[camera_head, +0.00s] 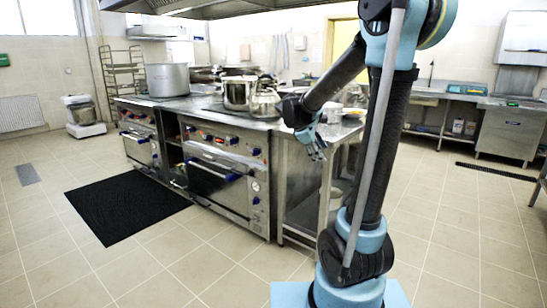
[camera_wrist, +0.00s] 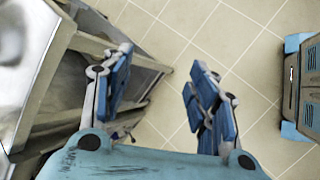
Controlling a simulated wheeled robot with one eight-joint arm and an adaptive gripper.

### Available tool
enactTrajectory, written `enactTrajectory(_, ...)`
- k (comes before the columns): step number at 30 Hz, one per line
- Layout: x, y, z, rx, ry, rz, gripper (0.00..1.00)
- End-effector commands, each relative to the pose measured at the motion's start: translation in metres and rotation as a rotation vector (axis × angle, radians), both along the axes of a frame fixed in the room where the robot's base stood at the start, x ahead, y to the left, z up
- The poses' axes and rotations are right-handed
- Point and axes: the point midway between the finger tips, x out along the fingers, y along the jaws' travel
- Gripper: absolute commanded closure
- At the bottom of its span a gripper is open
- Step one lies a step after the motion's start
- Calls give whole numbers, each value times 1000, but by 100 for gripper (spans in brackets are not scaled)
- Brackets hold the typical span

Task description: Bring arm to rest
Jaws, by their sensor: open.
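My gripper (camera_head: 316,150) hangs at the end of my bent arm in the head view, in front of the open-sided steel table (camera_head: 302,195) at the stove's right end. Its fingers point down. In the wrist view my gripper (camera_wrist: 158,65) has its two blue-padded fingers spread apart, with only tiled floor between them and nothing held. The table's frame and shelf (camera_wrist: 58,105) lie to the left of the fingers in that view.
The steel stove block (camera_head: 215,165) carries a large stockpot (camera_head: 167,80) and a smaller steel pot (camera_head: 239,93). A black mat (camera_head: 125,205) lies on the floor before it. The tiled floor (camera_head: 235,265) in front is clear. A sink counter (camera_head: 430,98) stands at the back right.

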Motion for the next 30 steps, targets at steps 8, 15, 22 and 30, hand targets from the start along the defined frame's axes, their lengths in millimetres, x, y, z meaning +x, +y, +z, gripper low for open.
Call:
enactTrajectory(8,-81,-25,-10,192,-58,-217,46)
enactTrajectory(15,-147,-34,-28,352,-104,-414,46)
enactTrajectory(22,-206,-34,-51,501,-141,-612,46)
enactTrajectory(30,-269,-25,-86,665,-177,-855,46)
